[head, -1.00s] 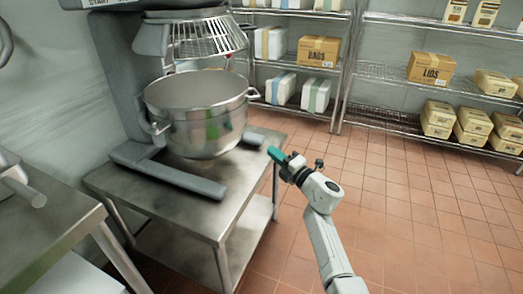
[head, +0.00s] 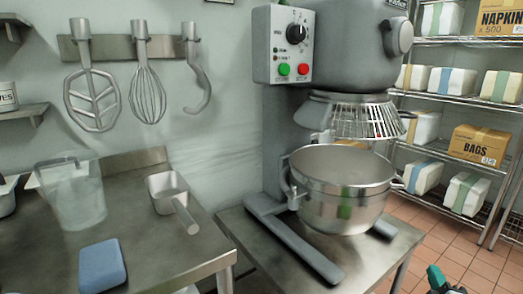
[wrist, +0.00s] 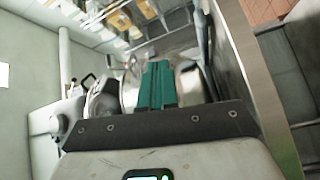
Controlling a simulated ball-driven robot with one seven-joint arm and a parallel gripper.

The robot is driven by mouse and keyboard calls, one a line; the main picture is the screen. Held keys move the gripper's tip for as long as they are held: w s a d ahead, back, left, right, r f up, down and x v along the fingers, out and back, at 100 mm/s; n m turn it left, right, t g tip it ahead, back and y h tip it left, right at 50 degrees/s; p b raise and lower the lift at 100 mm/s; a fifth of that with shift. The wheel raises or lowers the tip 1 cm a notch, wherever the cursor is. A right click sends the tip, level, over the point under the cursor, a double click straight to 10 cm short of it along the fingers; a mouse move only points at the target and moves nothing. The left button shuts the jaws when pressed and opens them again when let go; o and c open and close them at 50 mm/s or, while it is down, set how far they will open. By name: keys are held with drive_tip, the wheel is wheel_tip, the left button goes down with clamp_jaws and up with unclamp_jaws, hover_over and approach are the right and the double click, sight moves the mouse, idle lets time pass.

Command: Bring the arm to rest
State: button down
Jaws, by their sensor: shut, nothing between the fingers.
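My gripper (head: 434,272) shows only as a teal fingertip part at the bottom right edge of the head view, in front of the right side of the mixer table. The rest of the arm is mostly out of that view. In the wrist view its two teal fingers (wrist: 158,66) point away from the camera and lie side by side, shut with nothing held.
The mixer (head: 350,45) with its steel bowl (head: 340,205) stands on a steel table (head: 245,228). A counter at left holds a clear pitcher (head: 75,195), a scoop (head: 167,192) and a blue block (head: 102,267). Wire shelves (head: 455,103) stand behind open tiled floor at right.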

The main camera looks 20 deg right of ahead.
drive_tip(key=s+a+f+m+g+y, duration=0.2)
drive_tip(key=s+a+f+m+g, duration=0.7)
drive_tip(key=s+a+f, duration=0.3)
drive_tip(key=s+a+f+m+g+y, duration=0.1)
drive_tip(key=s+a+g+y, duration=0.2)
drive_tip(key=s+a, duration=0.5)
drive_tip(key=s+a+f+g+y, duration=0.2)
drive_tip(key=s+a+g+y, duration=0.15)
drive_tip(key=s+a, duration=0.4)
wheel_tip(320, 180, up, 19)
drive_tip(key=s+p, duration=0.1)
drive_tip(key=p, duration=1.8)
drive_tip(key=shift+s+a+r, duration=0.15)
drive_tip(key=shift+a+r, duration=0.05)
drive_tip(key=shift+a, duration=0.2)
drive_tip(key=shift+y, duration=0.25)
